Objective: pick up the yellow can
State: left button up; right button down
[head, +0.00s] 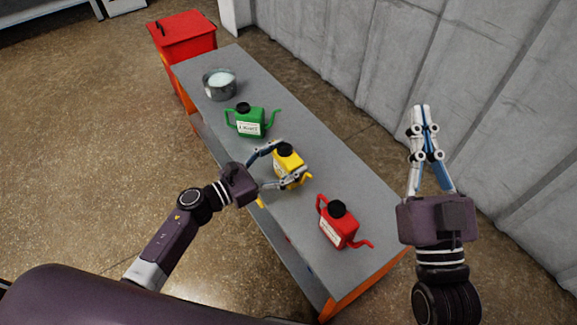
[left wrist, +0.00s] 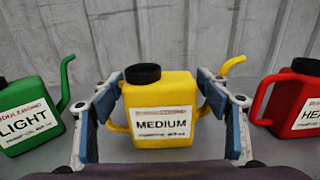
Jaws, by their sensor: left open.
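The yellow can (head: 284,160) stands upright on the grey bench between a green can and a red can. It has a black cap and a label reading MEDIUM in the left wrist view (left wrist: 160,95). My left gripper (head: 287,163) is open, with one finger on each side of the yellow can; it also shows in the left wrist view (left wrist: 165,112). I cannot tell whether the fingers touch it. My right gripper (head: 422,110) points up at the right, away from the cans, its fingertips together and nothing visible between them.
The green can (head: 250,122) labelled LIGHT stands to the left and the red can (head: 338,226) to the right on the bench (head: 310,127). A metal pot (head: 219,88) is at the far end. A grey wall (head: 370,60) runs behind.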

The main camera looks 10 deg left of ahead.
pick_arm(q)
jog(key=shift+w+d, duration=0.2)
jog(key=shift+w, duration=0.05)
jog(key=shift+c, duration=0.7)
jog(key=c, duration=0.9)
jog(key=shift+o, duration=0.2)
jog(key=shift+r, duration=0.2)
